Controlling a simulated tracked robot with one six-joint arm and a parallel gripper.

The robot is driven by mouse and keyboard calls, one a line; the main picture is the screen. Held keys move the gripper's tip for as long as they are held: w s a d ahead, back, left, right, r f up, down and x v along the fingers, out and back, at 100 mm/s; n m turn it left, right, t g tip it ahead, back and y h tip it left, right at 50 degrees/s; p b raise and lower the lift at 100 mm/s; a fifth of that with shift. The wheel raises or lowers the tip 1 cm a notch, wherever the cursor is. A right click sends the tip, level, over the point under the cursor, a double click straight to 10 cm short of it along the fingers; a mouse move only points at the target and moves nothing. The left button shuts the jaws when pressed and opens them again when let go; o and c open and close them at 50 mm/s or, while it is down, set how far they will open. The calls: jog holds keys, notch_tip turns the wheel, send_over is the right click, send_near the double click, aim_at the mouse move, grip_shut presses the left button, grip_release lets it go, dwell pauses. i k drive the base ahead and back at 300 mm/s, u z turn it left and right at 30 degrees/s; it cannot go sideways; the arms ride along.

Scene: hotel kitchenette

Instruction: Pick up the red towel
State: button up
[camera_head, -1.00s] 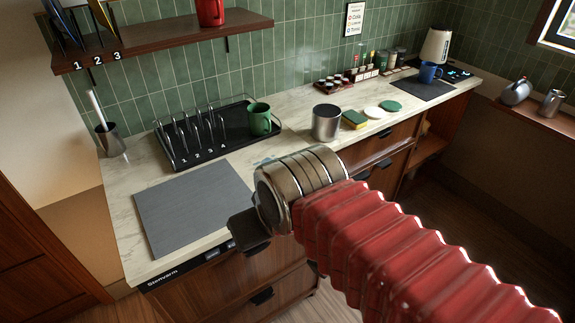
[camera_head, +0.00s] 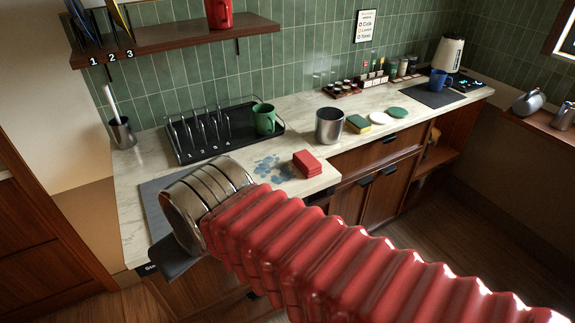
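The red towel (camera_head: 306,163) is a small folded block on the marble counter, near its front edge, right of a blue stain (camera_head: 272,168). My arm with its red ribbed sleeve crosses the lower part of the view. My gripper (camera_head: 174,260) shows only as a dark part beyond the metal wrist, at lower left over the counter's front edge. It is well left of the towel and apart from it. Its fingertips are hidden, so I cannot tell whether it is open or shut.
A metal canister (camera_head: 329,126) stands behind the towel. A black rack tray (camera_head: 190,150) with a green mug (camera_head: 264,119) is behind the stain. A sponge (camera_head: 358,124) lies to the right. A grey mat (camera_head: 153,205) is partly hidden by my wrist.

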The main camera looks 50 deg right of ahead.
aim_at(303, 160)
jog(key=u, duration=1.05)
jog(key=k, duration=1.1)
jog(key=z, duration=1.1)
jog(key=i, duration=0.95)
